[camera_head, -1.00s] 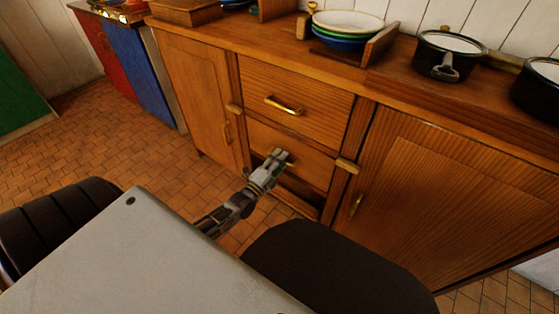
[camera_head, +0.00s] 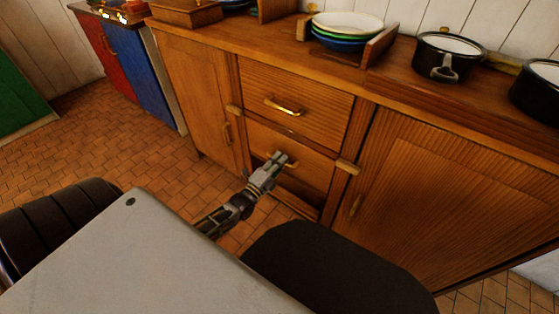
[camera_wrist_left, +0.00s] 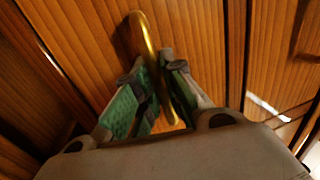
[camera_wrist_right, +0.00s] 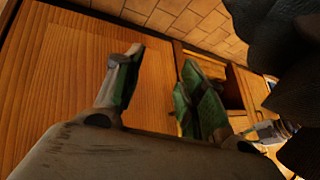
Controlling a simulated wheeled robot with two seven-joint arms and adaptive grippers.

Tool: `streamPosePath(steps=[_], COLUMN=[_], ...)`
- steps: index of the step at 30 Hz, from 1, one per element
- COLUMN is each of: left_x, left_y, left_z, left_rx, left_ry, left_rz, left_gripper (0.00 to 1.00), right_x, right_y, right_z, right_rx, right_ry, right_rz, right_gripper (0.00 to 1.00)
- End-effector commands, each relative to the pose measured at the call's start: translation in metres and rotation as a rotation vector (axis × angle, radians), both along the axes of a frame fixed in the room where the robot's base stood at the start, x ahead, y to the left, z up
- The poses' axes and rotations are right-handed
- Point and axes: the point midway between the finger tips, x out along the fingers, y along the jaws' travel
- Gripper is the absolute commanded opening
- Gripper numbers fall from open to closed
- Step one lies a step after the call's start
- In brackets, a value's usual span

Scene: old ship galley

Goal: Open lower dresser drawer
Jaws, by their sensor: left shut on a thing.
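The lower dresser drawer (camera_head: 312,165) has a wooden front and sits below the upper drawer (camera_head: 300,98). Its brass handle (camera_wrist_left: 142,35) runs between the fingers of my left gripper (camera_wrist_left: 160,85), which is shut on it. In the head view my left gripper (camera_head: 275,163) covers part of that handle, and a dark gap shows beneath the drawer front. I cannot tell surely whether the drawer stands out from the dresser. My right gripper (camera_wrist_right: 160,85) shows only in its wrist view, open and empty, before a wooden panel.
Plates (camera_head: 347,24) and black pots (camera_head: 447,62) stand on the dresser top. Cupboard doors (camera_head: 195,95) flank the drawers. Tiled floor is clear to the left.

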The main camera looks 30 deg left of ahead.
Motion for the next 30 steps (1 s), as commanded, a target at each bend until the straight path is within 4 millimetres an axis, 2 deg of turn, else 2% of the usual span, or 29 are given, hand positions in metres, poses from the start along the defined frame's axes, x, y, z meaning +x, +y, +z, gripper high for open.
streamPosePath(steps=[8,18,30], left_x=[-0.018,-0.057,-0.106], left_y=[0.001,0.004,0.008], left_z=[0.001,0.001,0.0], left_rx=[0.0,0.0,-0.001], left_ry=[0.004,0.007,0.006], left_rz=[0.0,0.0,0.001], left_gripper=[0.0,0.0,0.0], right_x=[-0.007,-0.004,-0.012], right_y=[-0.003,-0.012,-0.029], right_z=[0.01,0.067,0.125], right_rx=[-0.018,-0.099,-0.194], right_ry=[0.024,0.093,0.179], right_rz=[0.0,0.047,0.071], right_gripper=[0.4,0.4,0.4])
